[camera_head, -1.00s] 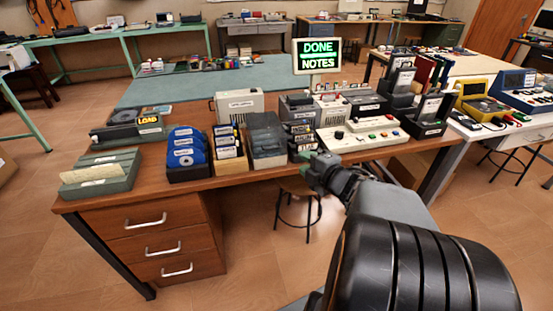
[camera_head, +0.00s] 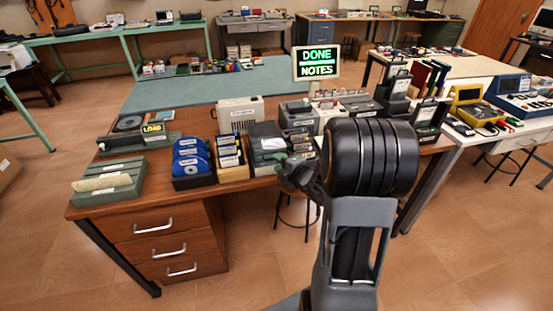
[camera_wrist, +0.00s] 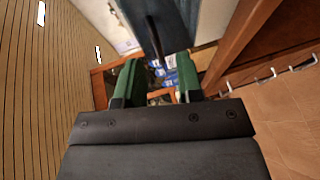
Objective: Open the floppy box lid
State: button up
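The floppy box (camera_head: 266,136) is a dark grey box on the wooden desk, between a rack of labelled disks and a stack of dark cases. Its lid looks shut. My gripper (camera_head: 284,165) is at the box's front, partly covering its lower right; whether they touch cannot be told. In the wrist view, the green fingers of my gripper (camera_wrist: 157,84) are apart with nothing clearly held between them. A dark blue-grey surface, likely the floppy box (camera_wrist: 197,20), lies just beyond the fingertips, with a thin dark bar ahead of the gap.
Left of the box stand the labelled disk rack (camera_head: 231,158) and the blue disk holder (camera_head: 190,165). A beige unit (camera_head: 238,114) stands behind. A green file tray (camera_head: 108,184) is at the desk's left end. Drawers (camera_head: 165,245) are below.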

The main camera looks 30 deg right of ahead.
aim_at(266, 145)
jog(key=shift+x, duration=1.25)
jog(key=shift+c, duration=0.2)
grip_shut()
